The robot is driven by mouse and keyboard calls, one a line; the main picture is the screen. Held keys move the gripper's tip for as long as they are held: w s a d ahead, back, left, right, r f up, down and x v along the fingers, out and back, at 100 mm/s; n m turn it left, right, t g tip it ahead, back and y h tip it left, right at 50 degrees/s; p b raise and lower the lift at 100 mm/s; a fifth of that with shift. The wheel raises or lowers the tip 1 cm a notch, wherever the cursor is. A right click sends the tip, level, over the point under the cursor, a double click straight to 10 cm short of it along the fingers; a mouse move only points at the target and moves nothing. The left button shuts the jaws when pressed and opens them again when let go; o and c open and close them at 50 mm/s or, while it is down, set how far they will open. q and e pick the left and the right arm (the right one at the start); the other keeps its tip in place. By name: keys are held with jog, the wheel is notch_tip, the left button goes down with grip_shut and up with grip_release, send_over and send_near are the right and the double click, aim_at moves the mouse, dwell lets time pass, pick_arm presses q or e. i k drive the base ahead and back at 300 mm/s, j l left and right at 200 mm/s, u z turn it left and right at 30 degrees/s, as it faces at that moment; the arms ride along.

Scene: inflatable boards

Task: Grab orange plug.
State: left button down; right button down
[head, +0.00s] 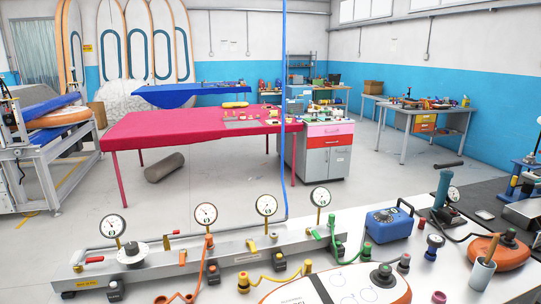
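Neither of my grippers is in view. A grey manifold bar (150,266) with several round gauges lies along the near workbench. An orange fitting (209,241) sits under the second gauge from the left, with a coiled orange hose (192,289) running down from it. A small orange piece (182,258) stands on the bar to its left. The hose's lower end is at the bottom edge, where a small orange-red end piece (161,299) is cut off by the frame. I cannot tell which of these orange pieces is the plug.
Yellow fittings (243,281) and a green hose (333,235) are along the bar. A blue box (388,224) stands on the bench, with an orange-edged board (340,287) in front. A hand pump (443,200) and grey cup (482,273) are at right. A red table (190,124) stands beyond open floor.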

aim_at(209, 238)
jog(key=i+l+u, duration=0.15)
jog(key=l, duration=0.2)
jog(key=i+l+u, duration=0.15)
jog(key=l, duration=0.2)
jog(key=l+u, duration=0.15)
jog(key=l, duration=0.25)
jog(key=i+l+u, duration=0.15)
jog(key=l, duration=0.25)
